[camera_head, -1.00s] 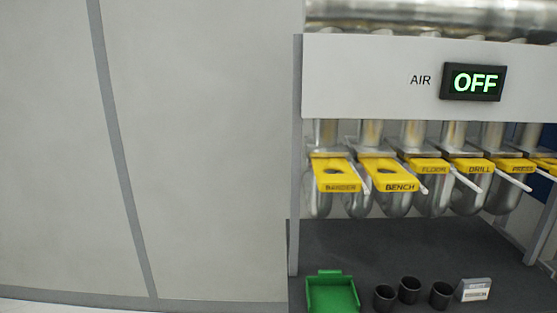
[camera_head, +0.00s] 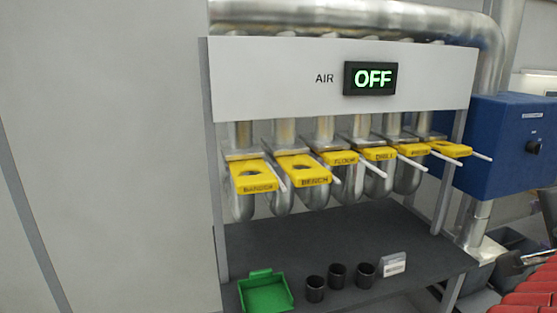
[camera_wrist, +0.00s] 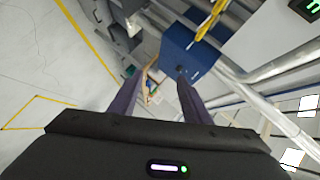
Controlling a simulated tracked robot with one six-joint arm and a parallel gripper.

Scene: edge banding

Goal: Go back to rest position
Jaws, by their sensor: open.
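My gripper (camera_wrist: 157,82) shows in the wrist view with its two dark fingers spread wide apart. It is open, and nothing is visibly clamped between the fingers. A small brown and white-green patch shows between them, too small to make out. In the wrist view, the blue box (camera_wrist: 190,52) lies beyond the fingertips. In the head view, the gripper cannot be made out clearly.
A rack with a white panel (camera_head: 260,75) reads AIR OFF and carries several yellow gates (camera_head: 300,166). Below, a dark shelf (camera_head: 400,235) holds a green tray (camera_head: 265,292) and black cups (camera_head: 337,275). The blue box (camera_head: 500,140) stands at right.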

